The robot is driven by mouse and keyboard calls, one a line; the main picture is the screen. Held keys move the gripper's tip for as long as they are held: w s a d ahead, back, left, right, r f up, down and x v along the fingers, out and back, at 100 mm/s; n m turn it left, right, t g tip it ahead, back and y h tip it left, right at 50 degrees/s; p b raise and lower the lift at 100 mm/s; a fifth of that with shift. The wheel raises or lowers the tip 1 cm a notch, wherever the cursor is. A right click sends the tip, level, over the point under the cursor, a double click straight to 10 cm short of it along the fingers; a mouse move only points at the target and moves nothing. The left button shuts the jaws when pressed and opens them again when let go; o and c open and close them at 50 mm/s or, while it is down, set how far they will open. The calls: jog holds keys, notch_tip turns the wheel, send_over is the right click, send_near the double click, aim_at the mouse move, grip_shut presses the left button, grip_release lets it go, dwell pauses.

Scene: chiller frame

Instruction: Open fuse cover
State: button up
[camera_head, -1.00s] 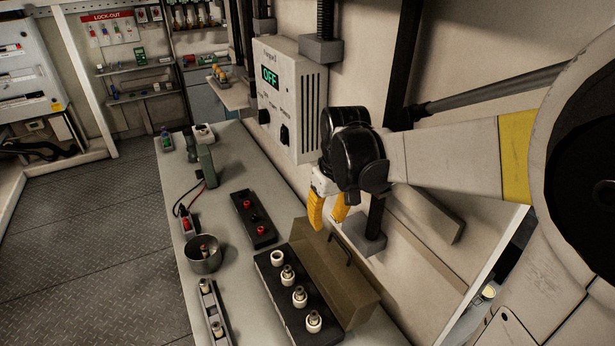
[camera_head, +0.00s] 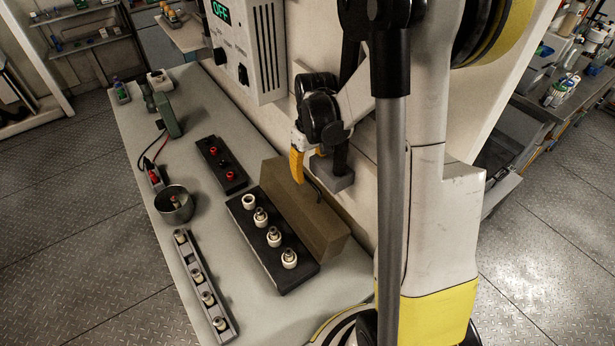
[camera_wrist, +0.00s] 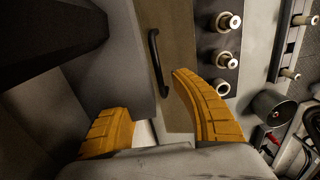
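The fuse cover (camera_head: 300,222) is a brown box-like lid with a black handle (camera_head: 316,188). It stands upright along the wall side of the black fuse block (camera_head: 240,222), whose several white fuses are exposed. My gripper (camera_head: 298,174) is at the cover's upper edge, close to the handle. In the wrist view the orange fingers of my gripper (camera_wrist: 148,98) are spread apart with nothing between them. The handle (camera_wrist: 156,62) shows just beyond the fingers, on the brown cover (camera_wrist: 176,35). Whether a finger touches the cover cannot be told.
A smaller black block with red parts (camera_head: 221,165), a metal pot (camera_head: 174,204) and a fuse rail (camera_head: 203,285) are on the grey bench (camera_head: 130,130).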

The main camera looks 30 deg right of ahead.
jog(key=shift+f, duration=0.4)
grip_shut()
